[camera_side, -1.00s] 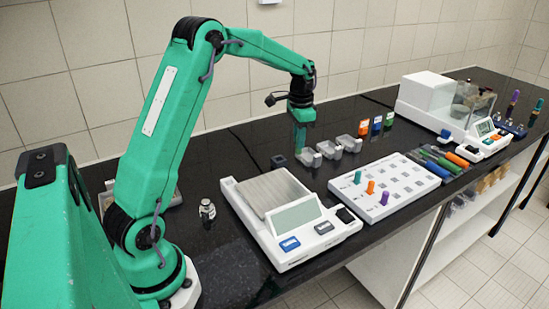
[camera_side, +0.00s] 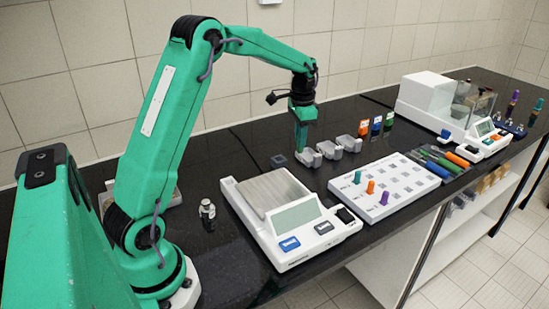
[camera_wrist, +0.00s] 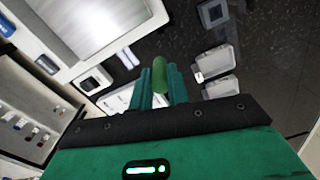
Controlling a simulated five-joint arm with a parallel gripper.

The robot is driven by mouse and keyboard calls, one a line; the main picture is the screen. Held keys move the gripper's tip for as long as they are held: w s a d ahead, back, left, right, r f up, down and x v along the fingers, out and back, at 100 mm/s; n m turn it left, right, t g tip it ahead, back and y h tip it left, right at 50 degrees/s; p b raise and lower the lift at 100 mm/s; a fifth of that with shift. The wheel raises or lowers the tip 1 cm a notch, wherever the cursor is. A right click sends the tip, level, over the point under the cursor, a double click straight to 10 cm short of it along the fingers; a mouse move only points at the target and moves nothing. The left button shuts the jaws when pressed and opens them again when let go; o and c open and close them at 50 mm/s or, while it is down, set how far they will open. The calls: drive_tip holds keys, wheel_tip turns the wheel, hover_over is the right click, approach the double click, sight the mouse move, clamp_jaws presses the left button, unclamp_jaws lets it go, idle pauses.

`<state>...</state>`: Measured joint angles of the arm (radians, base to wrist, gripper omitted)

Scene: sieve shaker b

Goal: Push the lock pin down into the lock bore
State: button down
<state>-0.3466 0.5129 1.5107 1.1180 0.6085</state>
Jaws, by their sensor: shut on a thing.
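My gripper (camera_side: 301,145) is at the back of the bench, pointing down just behind the small grey trays. In the wrist view my gripper (camera_wrist: 160,88) is shut on a green cylinder (camera_wrist: 159,74), which stands between the two teal fingers. I cannot tell for sure that this cylinder is the lock pin. It is too small to make out in the side view. I cannot pick out the lock bore in either view; the fingers and the gripper body hide what lies below the cylinder.
Pale trays (camera_side: 350,143) stand by my gripper, with a flat dark square piece (camera_side: 279,161) to their left. A balance (camera_side: 296,222) is in front, and a white board (camera_side: 405,178) with coloured pegs is to its right. Small bottles (camera_side: 376,126) stand behind. A metal weight (camera_side: 207,212) stands at left.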

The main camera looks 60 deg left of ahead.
drive_tip(key=shift+r, duration=0.65)
drive_tip(key=shift+r, duration=0.7)
drive_tip(key=shift+r, duration=0.35)
drive_tip(key=shift+r, duration=0.3)
drive_tip(key=shift+r, duration=0.1)
drive_tip(key=shift+s+a, duration=0.1)
drive_tip(key=s+a+f+n, duration=0.1)
drive_tip(key=s+a+n, duration=0.2)
drive_tip(key=s, duration=0.7)
drive_tip(key=s+a+f+n, duration=0.1)
drive_tip(key=s+a+n, duration=0.2)
drive_tip(key=s, duration=0.7)
drive_tip(key=shift+s, duration=0.3)
